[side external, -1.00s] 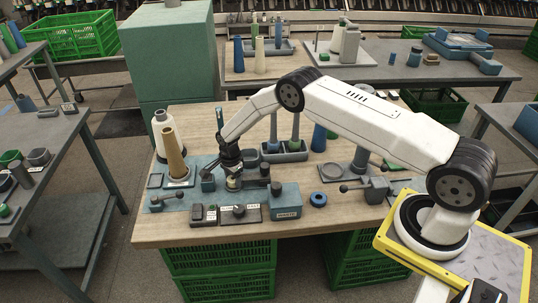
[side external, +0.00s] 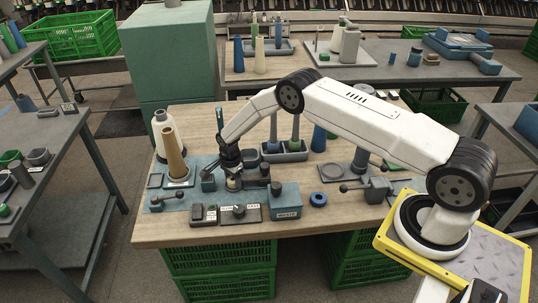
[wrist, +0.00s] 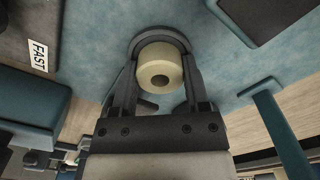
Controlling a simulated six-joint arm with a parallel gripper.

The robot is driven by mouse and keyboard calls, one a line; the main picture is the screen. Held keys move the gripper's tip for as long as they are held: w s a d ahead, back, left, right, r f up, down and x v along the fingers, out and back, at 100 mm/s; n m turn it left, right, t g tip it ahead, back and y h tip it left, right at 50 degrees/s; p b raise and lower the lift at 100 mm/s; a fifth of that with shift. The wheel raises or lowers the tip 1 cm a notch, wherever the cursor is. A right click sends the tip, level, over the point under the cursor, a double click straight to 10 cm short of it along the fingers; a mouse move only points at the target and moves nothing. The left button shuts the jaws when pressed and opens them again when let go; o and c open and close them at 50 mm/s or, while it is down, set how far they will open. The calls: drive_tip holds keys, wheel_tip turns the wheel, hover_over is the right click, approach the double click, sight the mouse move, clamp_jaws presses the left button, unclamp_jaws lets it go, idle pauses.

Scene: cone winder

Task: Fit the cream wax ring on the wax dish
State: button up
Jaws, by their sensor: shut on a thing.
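The cream wax ring (wrist: 160,70) is between the two fingers of my gripper (wrist: 162,82) in the wrist view, its centre hole facing the camera. A dark round rim (wrist: 158,36), which looks like the wax dish, curves close around the far side of the ring. I cannot tell whether the ring is fully seated in it. In the side external view my gripper (side external: 232,178) points down over the blue mat, with the ring (side external: 232,184) a small pale spot under it. The arm and nearby parts hide most of the dish there.
A tan cone (side external: 175,155) stands left of my gripper, with a white cone of yarn (side external: 160,128) behind it. A blue-grey box (side external: 286,201) is close on the right. A control box with a knob (side external: 240,213) is in front. A blue ring (side external: 318,199) lies further right.

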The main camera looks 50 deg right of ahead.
drive_tip(key=o, duration=1.3)
drive_tip(key=shift+r, duration=4)
